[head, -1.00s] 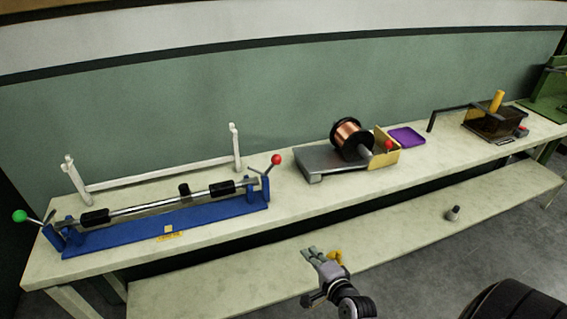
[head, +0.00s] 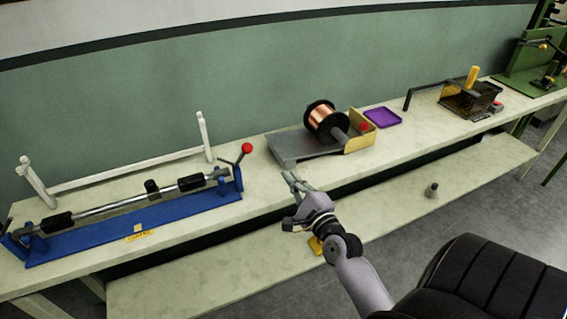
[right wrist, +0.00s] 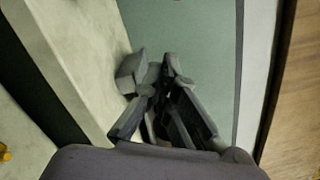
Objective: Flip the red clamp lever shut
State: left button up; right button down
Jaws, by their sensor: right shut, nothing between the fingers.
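The red clamp lever (head: 246,149) stands at the right end of the blue fixture (head: 150,226). Its red ball is up on a dark arm leaning up and to the right. My right gripper (head: 291,180) is shut and empty, to the right of the lever and a little lower in the head view, apart from it. In the right wrist view its closed fingers (right wrist: 160,72) point toward the wall. My left gripper is not in view.
The fixture holds a metal rod (head: 125,203) with black sleeves; a white rail (head: 130,171) stands behind. To the right are a grey plate with a copper spool (head: 326,121), a purple tray (head: 382,117) and a dark box (head: 470,100). A lower shelf (head: 200,285) runs in front.

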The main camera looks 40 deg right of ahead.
aim_at(244, 153)
jog(key=w+a+r+p, duration=0.1)
jog(key=w+r+p, duration=0.1)
jog(key=w, duration=0.7)
jog(key=shift+w+a+p, duration=0.35)
jog(key=shift+p, duration=0.3)
jog(key=shift+d, duration=0.15)
